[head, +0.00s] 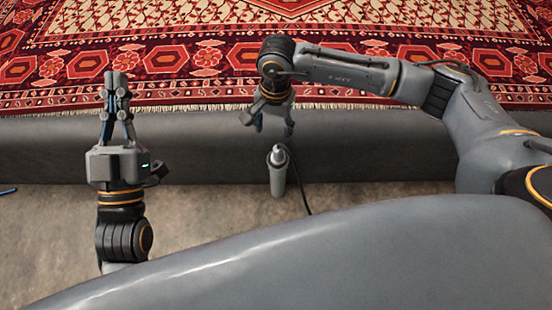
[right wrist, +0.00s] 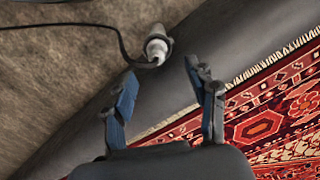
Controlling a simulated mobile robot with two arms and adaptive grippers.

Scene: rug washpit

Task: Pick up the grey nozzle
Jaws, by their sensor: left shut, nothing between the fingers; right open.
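The grey nozzle (head: 278,178) shows in the head view as a slim grey cylinder with a paler top, in front of the dark grey ledge. In the right wrist view its pale end (right wrist: 157,45) lies just beyond the fingertips, roughly between them; its lower body is hard to make out there. My right gripper (head: 274,127) is open and points down, just above the nozzle and apart from it. Its two fingers also frame the right wrist view (right wrist: 161,70). My left gripper (head: 117,82) is shut and empty, pointing up, well left of the nozzle.
A red patterned rug (head: 190,62) with a fringe lies on the raised ledge (head: 215,135) behind. Bare concrete floor (head: 220,210) lies between the grippers. A small blue item (head: 7,191) is at the left edge.

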